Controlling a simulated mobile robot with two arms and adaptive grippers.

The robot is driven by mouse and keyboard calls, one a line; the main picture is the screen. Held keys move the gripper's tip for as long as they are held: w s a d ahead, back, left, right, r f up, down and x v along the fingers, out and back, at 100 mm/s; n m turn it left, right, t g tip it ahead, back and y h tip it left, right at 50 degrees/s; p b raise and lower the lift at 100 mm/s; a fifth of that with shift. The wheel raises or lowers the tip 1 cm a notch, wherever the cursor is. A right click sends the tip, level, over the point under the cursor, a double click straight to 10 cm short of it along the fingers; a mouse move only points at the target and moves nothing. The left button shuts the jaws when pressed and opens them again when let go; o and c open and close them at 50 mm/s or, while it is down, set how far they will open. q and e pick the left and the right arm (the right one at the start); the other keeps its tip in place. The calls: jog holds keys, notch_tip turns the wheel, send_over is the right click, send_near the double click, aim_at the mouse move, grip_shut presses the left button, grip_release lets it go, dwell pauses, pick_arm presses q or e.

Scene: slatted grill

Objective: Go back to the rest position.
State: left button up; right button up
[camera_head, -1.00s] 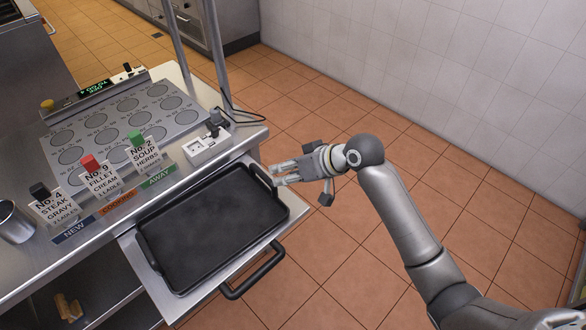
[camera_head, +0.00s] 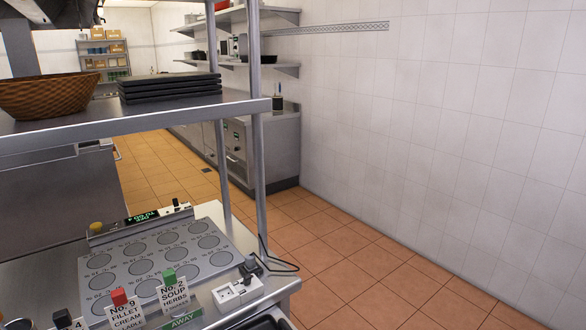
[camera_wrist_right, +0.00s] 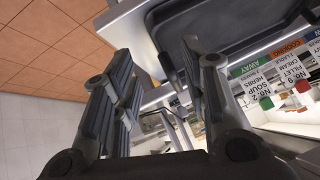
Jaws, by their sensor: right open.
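My right gripper (camera_wrist_right: 157,58) shows in the right wrist view with its fingers spread apart and nothing visible between them. A dark tray (camera_wrist_right: 220,22) lies beyond the fingers at the top of that view; the right finger overlaps its edge in the picture, and I cannot tell how far apart they are. In the head view only a corner of the dark tray (camera_head: 262,322) shows at the bottom edge. Neither of my arms shows in the head view, and my left gripper is in no view.
The counter holds a panel with round marks (camera_head: 160,258), order cards (camera_head: 172,290) with coloured clips and a white socket box (camera_head: 238,292). A shelf (camera_head: 200,110) above carries a woven basket (camera_head: 45,95) and stacked black trays (camera_head: 170,87). The tiled floor at right is clear.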

jog(key=s+d+f+m+g+h, duration=0.15)
jog(key=s+d, duration=0.25)
jog(key=s, duration=0.4)
jog(key=s+d+f+h, duration=0.2)
jog(key=s+d+f, duration=0.15)
jog(key=s, duration=0.35)
jog(key=s+d+f+m+g+h, duration=0.15)
jog(key=s+d, duration=0.25)
jog(key=s, duration=0.4)
notch_tip(320, 180, down, 26)
jog(key=s, duration=0.1)
jog(key=s+d+f+g+h, duration=0.1)
jog(key=s+d+f, duration=0.2)
jog(key=s+f, duration=1.4)
jog(key=shift+s+n+g+b, duration=0.2)
jog(key=shift+n+g+b, duration=0.1)
jog(key=shift+n, duration=0.1)
